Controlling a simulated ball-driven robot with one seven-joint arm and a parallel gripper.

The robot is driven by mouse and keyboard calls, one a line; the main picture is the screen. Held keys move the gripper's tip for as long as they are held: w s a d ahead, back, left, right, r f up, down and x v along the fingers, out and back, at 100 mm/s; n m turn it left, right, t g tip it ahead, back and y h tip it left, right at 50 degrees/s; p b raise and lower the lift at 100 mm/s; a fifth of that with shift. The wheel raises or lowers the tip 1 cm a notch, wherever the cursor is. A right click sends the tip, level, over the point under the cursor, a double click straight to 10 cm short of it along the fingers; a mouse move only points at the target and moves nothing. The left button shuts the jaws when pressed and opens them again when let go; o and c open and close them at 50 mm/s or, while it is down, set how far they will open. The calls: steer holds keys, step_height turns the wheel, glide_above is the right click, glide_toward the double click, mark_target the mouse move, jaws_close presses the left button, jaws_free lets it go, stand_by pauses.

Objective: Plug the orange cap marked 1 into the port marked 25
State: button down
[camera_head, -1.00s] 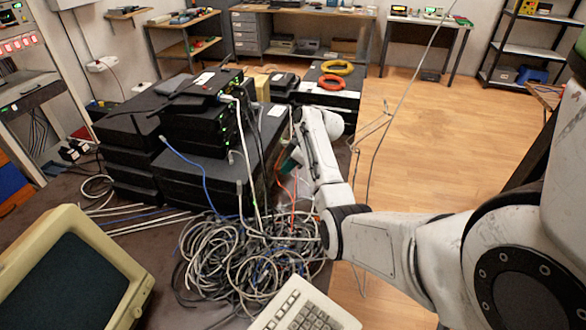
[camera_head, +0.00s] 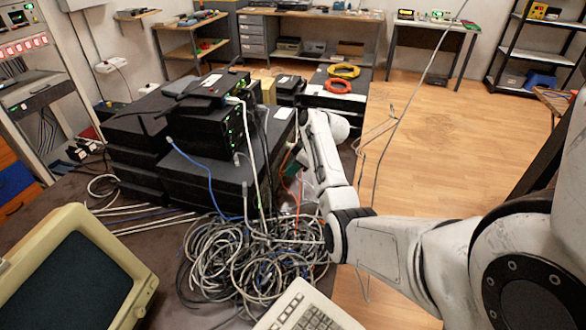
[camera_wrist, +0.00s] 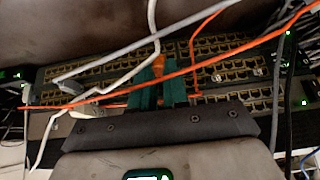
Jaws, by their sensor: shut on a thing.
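In the wrist view my gripper (camera_wrist: 160,88) is shut, its two green fingers side by side. An orange cap (camera_wrist: 158,65) sticks out between the fingertips; no number is readable on it. Beyond it is a patch panel (camera_wrist: 225,68) with rows of yellowish-edged ports. The cap overlaps the panel in the picture; I cannot tell whether it touches it. Port numbers are too small to read, so port 25 cannot be picked out. In the head view my arm hides most of the gripper.
An orange cable (camera_wrist: 215,72) and a white cable (camera_wrist: 128,75) cross in front of the panel close to my fingers. In the head view, black equipment boxes (camera_head: 205,178) stand left of my arm. A cable heap (camera_head: 250,262) and a keyboard (camera_head: 305,312) lie nearer.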

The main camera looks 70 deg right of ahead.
steer(key=shift+w+b, duration=0.3)
steer(key=shift+w, duration=0.55)
stand_by(1.5)
steer(key=c, duration=1)
jaws_free()
steer(key=shift+c, duration=0.2)
steer(key=v, duration=1.1)
